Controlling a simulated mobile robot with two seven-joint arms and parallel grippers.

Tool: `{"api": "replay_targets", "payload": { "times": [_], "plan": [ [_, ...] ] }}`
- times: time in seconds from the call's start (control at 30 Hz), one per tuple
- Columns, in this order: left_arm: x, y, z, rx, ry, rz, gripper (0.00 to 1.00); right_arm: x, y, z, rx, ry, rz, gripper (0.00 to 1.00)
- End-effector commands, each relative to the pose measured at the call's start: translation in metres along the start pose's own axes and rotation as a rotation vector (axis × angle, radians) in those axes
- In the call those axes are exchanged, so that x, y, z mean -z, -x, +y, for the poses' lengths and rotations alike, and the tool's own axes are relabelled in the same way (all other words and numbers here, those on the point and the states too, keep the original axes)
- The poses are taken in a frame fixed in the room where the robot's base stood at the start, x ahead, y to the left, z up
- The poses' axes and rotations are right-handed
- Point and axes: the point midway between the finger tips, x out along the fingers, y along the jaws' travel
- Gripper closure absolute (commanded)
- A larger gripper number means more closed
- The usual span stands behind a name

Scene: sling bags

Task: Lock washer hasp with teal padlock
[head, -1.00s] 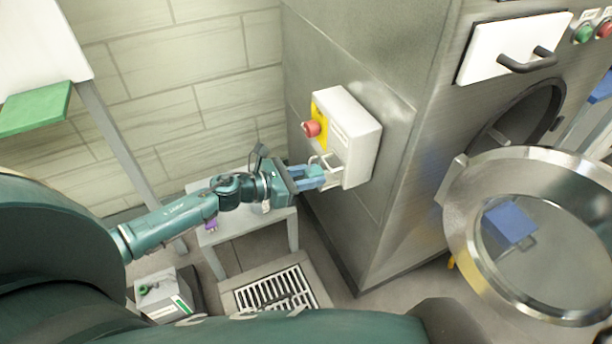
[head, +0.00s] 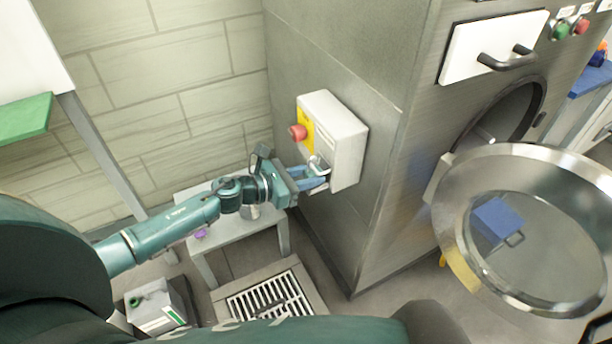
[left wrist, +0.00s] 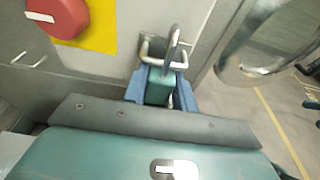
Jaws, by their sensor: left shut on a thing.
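My left gripper (head: 318,180) is at the front of the white switch box (head: 347,137) on the washer's side. Its blue fingers are shut on the teal padlock (left wrist: 158,88), which they mostly hide in the head view. In the left wrist view the padlock's grey shackle (left wrist: 173,47) points up at the pale metal loop of the hasp (left wrist: 152,47). They overlap there; I cannot tell whether the shackle passes through the loop or is closed. My right gripper is not in view.
A red knob (head: 298,132) on a yellow plate sits beside the hasp. The washer's round glass door (head: 455,215) stands open at right. A low grey stool (head: 230,232) is below my left arm, and a floor drain (head: 270,300) is in front of it.

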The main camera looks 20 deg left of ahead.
Motion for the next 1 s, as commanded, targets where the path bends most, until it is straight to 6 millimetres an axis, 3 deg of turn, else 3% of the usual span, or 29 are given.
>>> {"api": "replay_targets", "payload": {
  "times": [0.9, 0.93, 1.0],
  "plan": [
    [0.0020, -0.0012, 0.0002, 0.000, 0.000, -0.001, 1.00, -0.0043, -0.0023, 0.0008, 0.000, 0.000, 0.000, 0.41],
    [0.0021, -0.0011, 0.0002, 0.000, 0.000, -0.001, 0.72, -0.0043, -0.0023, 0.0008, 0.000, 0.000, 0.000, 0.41],
    [0.0021, -0.0011, 0.0002, 0.000, 0.000, -0.001, 0.67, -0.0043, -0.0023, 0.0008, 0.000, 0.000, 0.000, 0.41]
  ]
}}
